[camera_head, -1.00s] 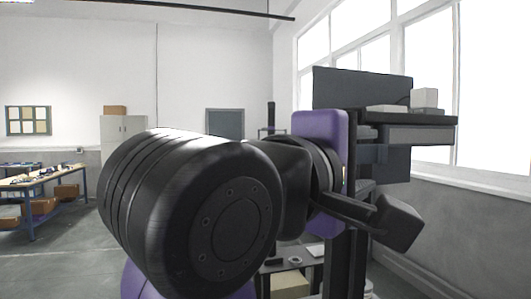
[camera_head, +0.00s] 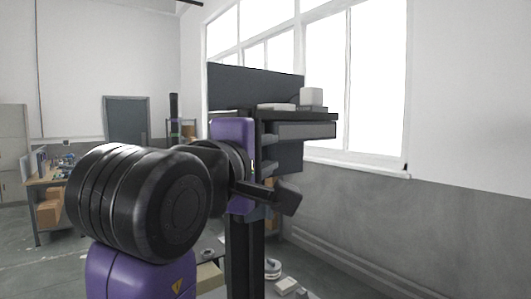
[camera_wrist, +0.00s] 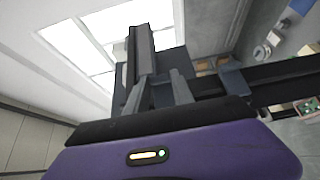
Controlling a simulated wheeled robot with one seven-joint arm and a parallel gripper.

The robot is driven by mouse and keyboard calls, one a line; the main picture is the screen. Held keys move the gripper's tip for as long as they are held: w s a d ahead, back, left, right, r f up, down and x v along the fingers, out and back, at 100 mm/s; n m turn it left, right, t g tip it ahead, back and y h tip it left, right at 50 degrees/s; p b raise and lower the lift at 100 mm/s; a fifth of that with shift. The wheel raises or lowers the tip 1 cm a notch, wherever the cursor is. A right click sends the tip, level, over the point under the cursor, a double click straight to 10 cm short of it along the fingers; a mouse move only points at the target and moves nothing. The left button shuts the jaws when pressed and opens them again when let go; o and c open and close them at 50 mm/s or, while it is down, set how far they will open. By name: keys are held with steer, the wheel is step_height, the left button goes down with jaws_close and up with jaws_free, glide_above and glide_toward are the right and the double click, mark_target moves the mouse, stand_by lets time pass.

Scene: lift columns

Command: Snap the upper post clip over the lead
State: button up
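My gripper (camera_wrist: 157,92) shows in the wrist view with its two dark fingers apart and nothing visible between them. Beyond them is the dark underside of a raised desk. In the head view my arm and purple wrist housing stand in front of this desk (camera_head: 325,117), hiding much of its dark lift column (camera_head: 256,262). I cannot make out the upper post clip or the lead in either current view. Contact between my gripper and the column cannot be told.
A dark panel (camera_head: 250,86) and a white box (camera_head: 311,96) are on the desk top. Small items (camera_head: 285,286) lie low by the column. A workbench (camera_head: 45,182) stands at far left.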

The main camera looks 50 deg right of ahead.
jaws_close()
steer(key=shift+d+r+n+t+p, duration=0.1)
steer(key=shift+d+n+t+p, duration=0.1)
steer(key=shift+n+t+p, duration=0.3)
steer(key=shift+w+d+n+t+y, duration=0.15)
steer(key=shift+n+t+y, duration=0.3)
steer(key=shift+t, duration=0.3)
steer(key=shift+w+d+n+t+y, duration=0.15)
steer(key=shift+n+t+y, duration=0.3)
steer(key=shift+t, duration=0.3)
steer(key=shift+s, duration=0.1)
steer(key=o, duration=0.7)
jaws_free()
steer(key=shift+c, duration=0.2)
